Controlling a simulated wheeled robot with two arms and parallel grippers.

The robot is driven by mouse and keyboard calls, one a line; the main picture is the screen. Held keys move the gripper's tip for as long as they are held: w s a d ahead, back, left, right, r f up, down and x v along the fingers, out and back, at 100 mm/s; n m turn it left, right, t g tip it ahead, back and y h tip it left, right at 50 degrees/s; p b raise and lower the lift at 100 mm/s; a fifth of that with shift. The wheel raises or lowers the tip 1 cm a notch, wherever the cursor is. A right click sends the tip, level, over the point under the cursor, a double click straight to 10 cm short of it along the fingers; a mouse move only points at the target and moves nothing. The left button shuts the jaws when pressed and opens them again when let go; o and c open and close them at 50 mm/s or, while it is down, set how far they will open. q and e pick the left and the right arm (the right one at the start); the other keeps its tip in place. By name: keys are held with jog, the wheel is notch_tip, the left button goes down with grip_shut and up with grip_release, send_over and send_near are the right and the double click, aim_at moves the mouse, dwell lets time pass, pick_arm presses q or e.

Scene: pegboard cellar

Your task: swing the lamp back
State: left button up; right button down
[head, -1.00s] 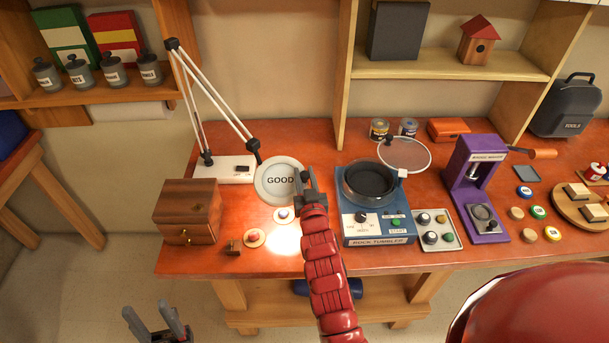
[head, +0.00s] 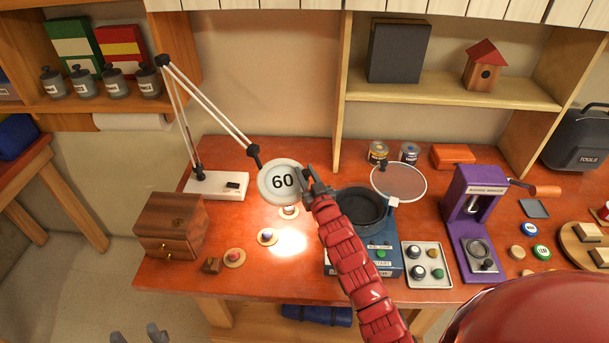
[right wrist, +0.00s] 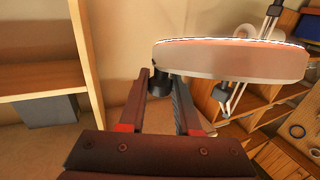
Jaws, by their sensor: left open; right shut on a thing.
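The lamp stands on a white base (head: 216,186) with a dark switch at the back left of the table. My right gripper (head: 311,178) is at the head's right edge, shut on a short dark handle (right wrist: 160,83) that shows between the fingers in the right wrist view. The head's rim (right wrist: 230,62) is beside the fingers there. My left gripper (head: 139,335) is open and empty, low in front of the table, mostly cut off.
A bright light spot lies on the table below the head. Several small discs (head: 235,258) and a wooden drawer box (head: 171,226) are left of it. The rock tumbler (head: 340,262) stands right, partly behind my arm. The purple machine (head: 473,205) is further right.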

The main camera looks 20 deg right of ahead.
jog(key=shift+a, duration=0.1)
jog(key=c, duration=0.6)
grip_release()
jog(key=shift+s+f+b, duration=0.15)
jog(key=shift+s+b, duration=0.15)
jog(key=shift+s, duration=0.25)
jog(key=shift+s+a+b, duration=0.2)
jog(key=shift+s+b, duration=1.8)
jog(key=shift+s, duration=6.2)
